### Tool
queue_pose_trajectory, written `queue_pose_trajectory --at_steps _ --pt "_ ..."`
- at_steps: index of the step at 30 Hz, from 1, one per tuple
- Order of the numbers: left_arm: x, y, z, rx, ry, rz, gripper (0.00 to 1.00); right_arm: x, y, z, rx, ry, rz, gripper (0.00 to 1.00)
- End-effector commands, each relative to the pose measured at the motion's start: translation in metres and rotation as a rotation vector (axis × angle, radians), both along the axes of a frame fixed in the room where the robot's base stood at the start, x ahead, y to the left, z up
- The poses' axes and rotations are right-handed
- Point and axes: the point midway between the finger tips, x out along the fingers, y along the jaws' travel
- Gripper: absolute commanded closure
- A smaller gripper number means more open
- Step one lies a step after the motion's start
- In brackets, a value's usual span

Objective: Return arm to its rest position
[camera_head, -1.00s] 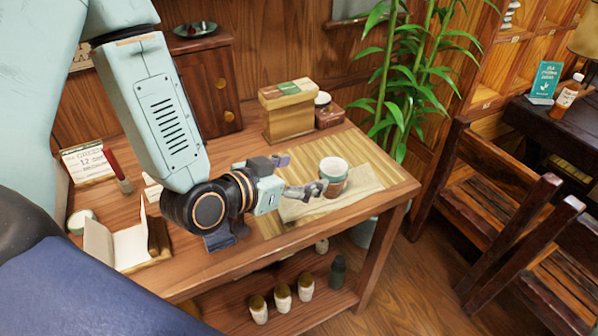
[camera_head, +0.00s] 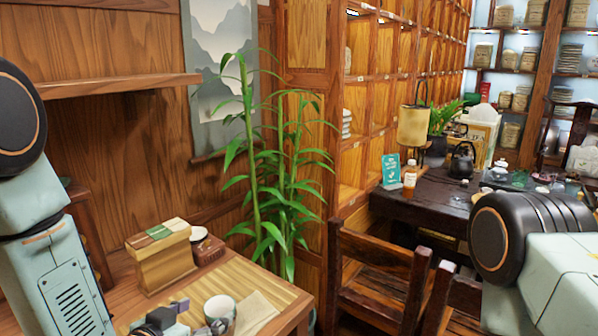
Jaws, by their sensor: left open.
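My left arm comes in from the left edge. My left gripper (camera_head: 192,318) shows at the bottom of the head view, partly cut off by the frame edge, over the wooden table (camera_head: 297,300). It is open, beside a white and green cup (camera_head: 220,309) that stands on the table. I cannot tell whether the gripper touches the cup. Part of my right arm shows at the right edge; its gripper is out of view.
A tan box (camera_head: 160,258) and a small lidded jar (camera_head: 204,245) stand at the table's back. A tall bamboo plant (camera_head: 262,170) grows behind. Wooden chairs (camera_head: 375,270) and a dark table (camera_head: 425,211) with an orange bottle (camera_head: 410,178) stand at the right.

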Motion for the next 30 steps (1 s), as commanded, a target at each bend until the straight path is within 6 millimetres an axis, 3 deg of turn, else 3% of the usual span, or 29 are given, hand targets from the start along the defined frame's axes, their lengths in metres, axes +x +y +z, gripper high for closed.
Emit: queue_pose_trajectory --at_steps 11,18,30 --pt "0.052 -0.020 -0.023 -0.001 -0.003 -0.002 0.20 0.000 0.000 -0.003 0.000 0.000 0.000 1.00" --pt "0.050 -0.018 0.002 -0.002 -0.002 0.000 0.20 0.000 0.000 0.000 0.000 0.000 0.000 1.00" --pt "0.050 -0.018 0.004 -0.002 0.000 0.001 0.20 0.000 0.000 0.000 0.000 0.000 0.000 1.00"
